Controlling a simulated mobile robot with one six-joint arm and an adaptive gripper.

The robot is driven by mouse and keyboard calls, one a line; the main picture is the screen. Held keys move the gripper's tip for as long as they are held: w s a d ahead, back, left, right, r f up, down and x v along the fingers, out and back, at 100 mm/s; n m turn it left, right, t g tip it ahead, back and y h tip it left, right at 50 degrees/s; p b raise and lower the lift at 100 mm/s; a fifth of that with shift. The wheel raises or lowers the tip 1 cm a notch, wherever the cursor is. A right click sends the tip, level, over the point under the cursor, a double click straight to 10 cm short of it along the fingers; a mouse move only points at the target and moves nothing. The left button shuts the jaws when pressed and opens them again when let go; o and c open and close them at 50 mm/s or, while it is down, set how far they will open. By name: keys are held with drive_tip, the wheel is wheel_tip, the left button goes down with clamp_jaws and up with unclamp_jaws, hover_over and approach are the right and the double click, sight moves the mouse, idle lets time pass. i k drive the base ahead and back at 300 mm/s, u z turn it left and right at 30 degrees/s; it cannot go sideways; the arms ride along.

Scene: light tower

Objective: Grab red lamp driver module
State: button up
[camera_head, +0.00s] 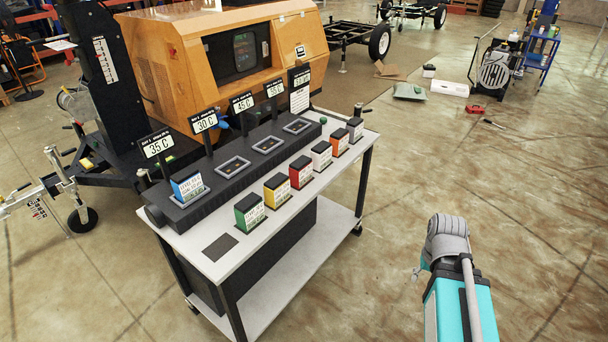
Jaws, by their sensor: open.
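The red lamp driver module (301,172) stands upright on the front part of the white-topped cart. It is a red box with a black top and a white label on its front. It sits in a row between a yellow module (277,190) and a white module (321,155), with small gaps to each. My arm's teal and grey links show at the lower right, well apart from the cart. My gripper's fingers cannot be made out.
The row also has green (249,214), orange (340,142) and grey (355,130) modules. Behind it runs a black rack with sign posts; a blue module (187,184) sits in its left slot. The cart top (190,238) stands beside a wooden-sided machine (160,60). Floor right of the cart is clear.

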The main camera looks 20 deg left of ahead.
sight(300, 170)
drive_tip(key=u, duration=0.1)
drive_tip(key=i, duration=1)
drive_tip(key=z, duration=0.1)
